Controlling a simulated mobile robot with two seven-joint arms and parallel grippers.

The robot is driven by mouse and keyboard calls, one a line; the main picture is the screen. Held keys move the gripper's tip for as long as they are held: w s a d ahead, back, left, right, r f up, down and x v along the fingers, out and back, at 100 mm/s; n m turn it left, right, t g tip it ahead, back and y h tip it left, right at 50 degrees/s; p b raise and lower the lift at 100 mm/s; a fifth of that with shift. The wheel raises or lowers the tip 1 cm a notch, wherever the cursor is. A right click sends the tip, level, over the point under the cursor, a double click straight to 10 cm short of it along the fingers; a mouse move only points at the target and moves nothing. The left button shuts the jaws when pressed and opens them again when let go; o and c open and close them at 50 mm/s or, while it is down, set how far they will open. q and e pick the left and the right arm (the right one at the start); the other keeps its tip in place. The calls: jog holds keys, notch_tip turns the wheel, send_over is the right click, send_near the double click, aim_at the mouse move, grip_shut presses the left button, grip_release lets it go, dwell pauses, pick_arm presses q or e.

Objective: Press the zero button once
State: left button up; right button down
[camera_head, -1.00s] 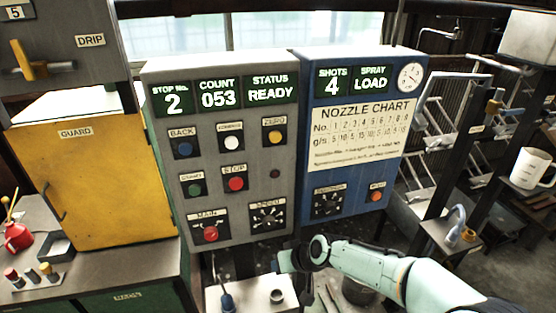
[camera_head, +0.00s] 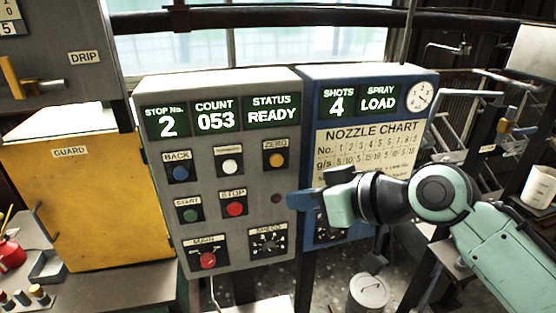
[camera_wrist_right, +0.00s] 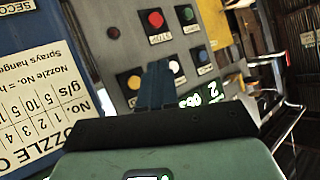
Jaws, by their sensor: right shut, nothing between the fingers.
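The zero button is a yellow round button (camera_head: 277,160) under the label ZERO, at the upper right of the grey control panel (camera_head: 255,190). It also shows in the right wrist view (camera_wrist_right: 134,82), just left of my fingertips. My right gripper (camera_head: 299,200) is shut and empty, with blue fingers pointing left. In the head view its tips are below and right of the zero button, beside a small dark red lamp (camera_head: 276,198). The fingers (camera_wrist_right: 158,85) overlap the panel in the wrist view; I cannot tell the exact gap. My left gripper is not in view.
Nearby buttons are white (camera_head: 230,167), blue (camera_head: 180,173), red STOP (camera_head: 235,209) and green START (camera_head: 191,215). The blue cabinet (camera_head: 308,120) with the nozzle chart is partly hidden behind my right arm. The yellow guard (camera_head: 75,210) is left. The displays read 2, 053, READY.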

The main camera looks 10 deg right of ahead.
aim_at(277, 161)
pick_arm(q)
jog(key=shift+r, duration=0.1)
pick_arm(e)
jog(key=shift+w, duration=0.1)
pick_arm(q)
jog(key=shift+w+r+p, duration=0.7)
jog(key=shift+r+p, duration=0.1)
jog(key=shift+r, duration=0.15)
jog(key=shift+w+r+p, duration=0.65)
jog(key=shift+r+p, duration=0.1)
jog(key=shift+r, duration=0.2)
pick_arm(e)
jog(key=shift+w+a, duration=0.15)
jog(key=shift+w, duration=4.2)
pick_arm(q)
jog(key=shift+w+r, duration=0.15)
pick_arm(e)
jog(key=shift+w, duration=0.45)
